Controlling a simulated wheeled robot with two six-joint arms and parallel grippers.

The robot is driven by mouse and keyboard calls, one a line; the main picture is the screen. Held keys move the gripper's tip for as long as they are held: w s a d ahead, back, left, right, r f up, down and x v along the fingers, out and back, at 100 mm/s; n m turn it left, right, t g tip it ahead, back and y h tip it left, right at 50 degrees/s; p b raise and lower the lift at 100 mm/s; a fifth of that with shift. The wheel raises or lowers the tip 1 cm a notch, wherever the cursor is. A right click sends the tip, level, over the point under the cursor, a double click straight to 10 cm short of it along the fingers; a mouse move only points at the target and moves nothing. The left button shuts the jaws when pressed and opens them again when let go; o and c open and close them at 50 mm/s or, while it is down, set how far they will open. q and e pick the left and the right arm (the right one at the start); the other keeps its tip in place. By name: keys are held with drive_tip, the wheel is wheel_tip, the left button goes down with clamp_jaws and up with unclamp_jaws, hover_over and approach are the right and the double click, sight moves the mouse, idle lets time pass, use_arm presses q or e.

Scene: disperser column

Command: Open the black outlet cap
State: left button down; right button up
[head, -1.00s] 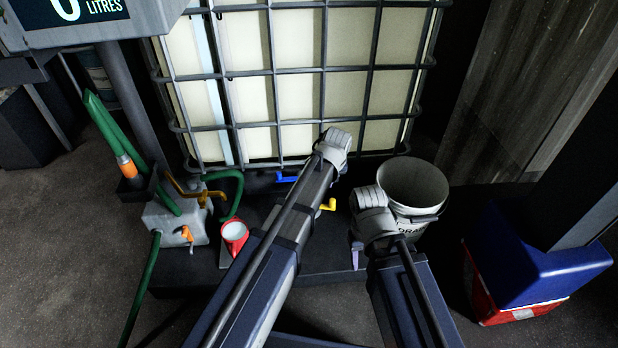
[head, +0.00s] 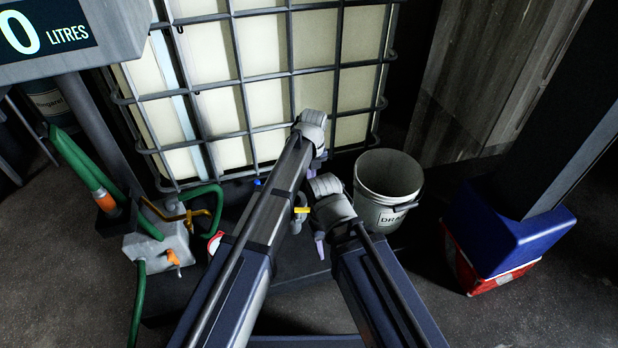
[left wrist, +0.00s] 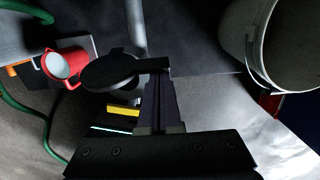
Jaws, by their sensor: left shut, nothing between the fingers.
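The black outlet cap (left wrist: 108,72) shows in the left wrist view as a dark disc with a flat lever (left wrist: 153,64) reaching right. My left gripper (left wrist: 160,78) is shut and empty, its fingertips at or just below that lever; I cannot tell whether they touch. In the head view my left gripper (head: 315,165) is mostly hidden behind its wrist, in front of the caged tank (head: 265,105). A yellow handle (head: 302,210) shows between the arms, and below the cap in the wrist view (left wrist: 123,110). My right gripper (head: 319,246) points down beside it; its opening is unclear.
A white bucket (head: 386,200) stands right of my arms. A blue and red box (head: 510,240) stands on the floor at right.

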use_arm(q)
drive_tip(key=shift+w+a+r, duration=0.1)
drive_tip(key=shift+w+r, duration=0.05)
drive_tip(key=shift+w, duration=0.25)
drive_tip(key=shift+w+a+r, duration=0.1)
drive_tip(key=shift+w+r, duration=0.05)
drive_tip(key=shift+w, duration=0.35)
drive_tip(key=shift+r+p, duration=0.2)
drive_tip(key=shift+p, duration=0.2)
drive_tip(key=shift+r+p, duration=0.65)
